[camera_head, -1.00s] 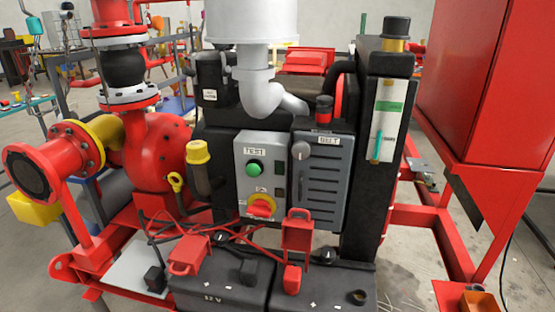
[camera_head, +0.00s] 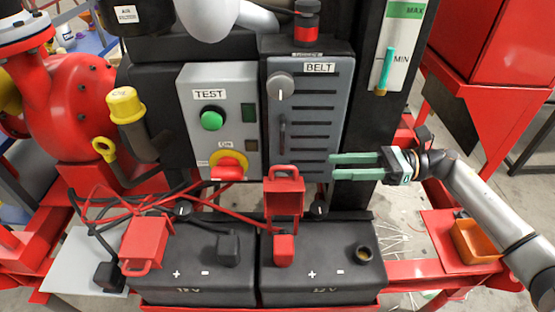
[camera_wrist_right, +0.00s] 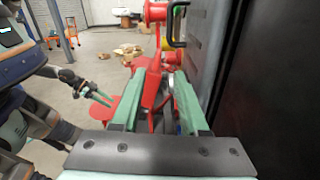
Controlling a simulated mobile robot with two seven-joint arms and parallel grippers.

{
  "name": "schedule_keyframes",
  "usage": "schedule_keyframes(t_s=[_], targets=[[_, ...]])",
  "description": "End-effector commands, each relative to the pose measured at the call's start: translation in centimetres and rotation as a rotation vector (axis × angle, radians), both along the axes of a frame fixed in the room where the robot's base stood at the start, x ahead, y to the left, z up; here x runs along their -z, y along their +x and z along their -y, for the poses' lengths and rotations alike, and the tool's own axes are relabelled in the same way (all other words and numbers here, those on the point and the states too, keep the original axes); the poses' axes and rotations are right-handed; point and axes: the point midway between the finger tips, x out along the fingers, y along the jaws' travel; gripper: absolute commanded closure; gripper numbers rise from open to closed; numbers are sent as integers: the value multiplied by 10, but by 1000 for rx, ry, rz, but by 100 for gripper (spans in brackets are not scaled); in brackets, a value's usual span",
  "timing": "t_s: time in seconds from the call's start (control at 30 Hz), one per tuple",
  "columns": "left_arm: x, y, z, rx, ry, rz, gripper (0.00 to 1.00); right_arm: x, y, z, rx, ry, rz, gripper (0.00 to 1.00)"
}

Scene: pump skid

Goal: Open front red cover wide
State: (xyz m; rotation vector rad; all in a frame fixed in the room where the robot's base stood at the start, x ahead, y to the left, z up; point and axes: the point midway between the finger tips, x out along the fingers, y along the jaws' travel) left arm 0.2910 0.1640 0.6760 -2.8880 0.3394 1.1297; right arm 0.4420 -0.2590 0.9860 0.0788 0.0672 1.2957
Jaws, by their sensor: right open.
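In the head view, one red cover (camera_head: 284,195) with a loop handle stands upright behind the right battery's red terminal, below the BELT panel. Another red cover (camera_head: 145,240) sits tilted at the left battery, its loop handle toward the front. I cannot tell which is the front one. My right gripper (camera_head: 336,166) comes in from the right, its green fingers parted and empty, just right of and above the upright cover. In the right wrist view, red parts (camera_wrist_right: 152,82) show beyond the open fingers. My left gripper (camera_wrist_right: 101,96) shows small at the left there, its opening unclear.
A grey panel with a TEST button (camera_head: 211,119) and a red-yellow switch (camera_head: 229,166) stands behind the batteries. The grey BELT guard (camera_head: 309,120) is close to the right fingertips. Red cables (camera_head: 110,215) cross at left. An orange bin (camera_head: 473,242) sits at right.

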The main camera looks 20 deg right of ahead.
Motion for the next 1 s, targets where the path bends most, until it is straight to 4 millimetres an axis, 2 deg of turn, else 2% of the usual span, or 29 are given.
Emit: schedule_keyframes(t_s=[0.17,0.4,0.6,0.8,1.0], targets=[[-10,-3,-1,-2,-1,3,50,-4,6,-27,-4,7,0,56],[-22,-4,-4,-6,4,1,50,-5,20,-75,-2,8,-2,56],[-30,-4,-5,-7,6,0,50,-3,29,-104,0,8,-3,56],[-32,-5,-5,-7,6,-1,50,-1,32,-116,2,7,-4,56],[-32,-5,-5,-8,7,-3,50,0,33,-117,2,6,-4,56]])
